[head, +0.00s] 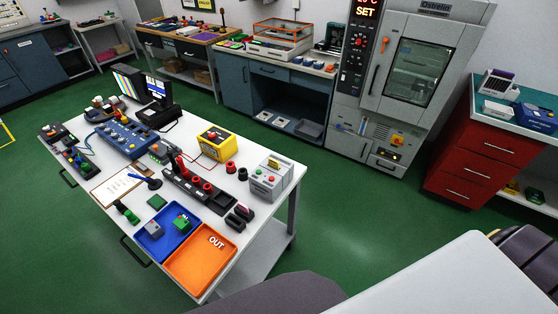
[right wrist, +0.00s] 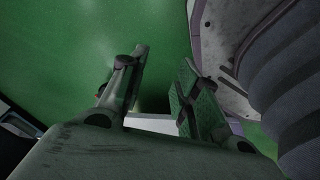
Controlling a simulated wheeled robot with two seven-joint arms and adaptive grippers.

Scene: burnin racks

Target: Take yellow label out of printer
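A small grey-white device with a purple part (head: 497,83) stands on the red cabinet at the right in the head view. It may be the printer, but it is too small to be sure. I cannot make out a yellow label on it. In the right wrist view my right gripper (right wrist: 162,62) has its two fingers spread apart with nothing between them. Green floor shows beyond it. My left gripper is not in view.
A blue box (head: 535,118) stands beside the device on the red cabinet (head: 473,160). A white workbench (head: 262,213) carries a blue tray (head: 152,250), an orange OUT tray (head: 193,268) and several devices. A tall grey oven (head: 365,130) stands behind. Green floor (head: 355,215) is clear between.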

